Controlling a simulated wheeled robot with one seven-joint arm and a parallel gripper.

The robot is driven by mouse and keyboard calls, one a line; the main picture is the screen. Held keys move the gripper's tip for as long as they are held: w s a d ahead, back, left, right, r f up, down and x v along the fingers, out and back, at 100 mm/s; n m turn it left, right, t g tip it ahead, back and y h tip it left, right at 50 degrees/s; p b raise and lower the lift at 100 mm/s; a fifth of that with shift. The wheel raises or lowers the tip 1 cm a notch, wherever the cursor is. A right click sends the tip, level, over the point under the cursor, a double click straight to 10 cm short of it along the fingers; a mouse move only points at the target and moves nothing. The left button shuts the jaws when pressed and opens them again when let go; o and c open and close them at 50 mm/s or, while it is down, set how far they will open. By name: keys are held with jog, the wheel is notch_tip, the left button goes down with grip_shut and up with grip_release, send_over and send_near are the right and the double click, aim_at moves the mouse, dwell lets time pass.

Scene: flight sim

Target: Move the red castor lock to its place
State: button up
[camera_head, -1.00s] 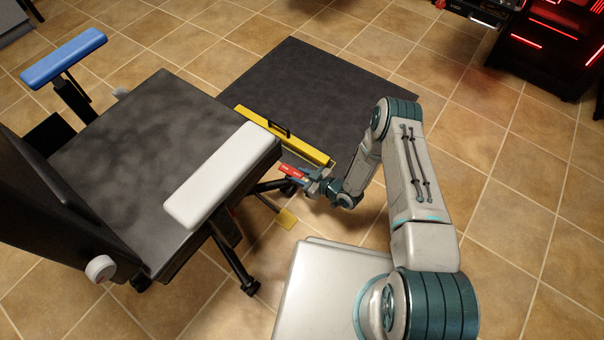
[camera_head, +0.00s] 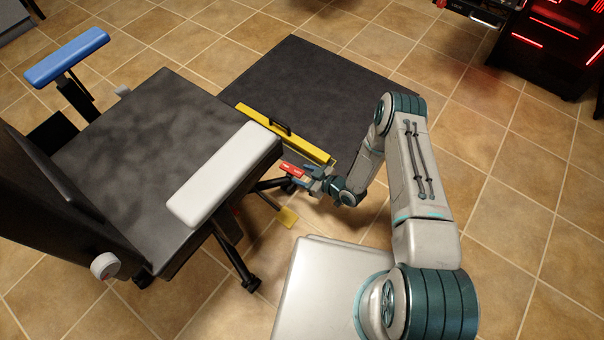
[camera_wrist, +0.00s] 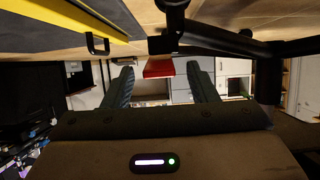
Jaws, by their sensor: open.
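The red castor lock (camera_head: 291,169) is by the chair's castor, near the end of a black base leg (camera_head: 273,183). In the wrist view it is a red block (camera_wrist: 158,68) ahead of my fingers, at the level of the gap between them. My gripper (camera_head: 311,177) is open, beside the lock on its right. In the wrist view its two dark fingers (camera_wrist: 160,84) stand apart with nothing clearly between them. Whether a finger touches the lock cannot be told.
A chair with a dark seat (camera_head: 140,150) and a white armrest (camera_head: 225,175) overhangs the lock's left side. A yellow bar with a black handle (camera_head: 285,135) edges a dark mat (camera_head: 320,85).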

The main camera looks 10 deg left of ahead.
jog(key=p+v, duration=0.4)
jog(key=v, duration=0.8)
jog(key=shift+s+d, duration=0.2)
jog(key=shift+s, duration=0.05)
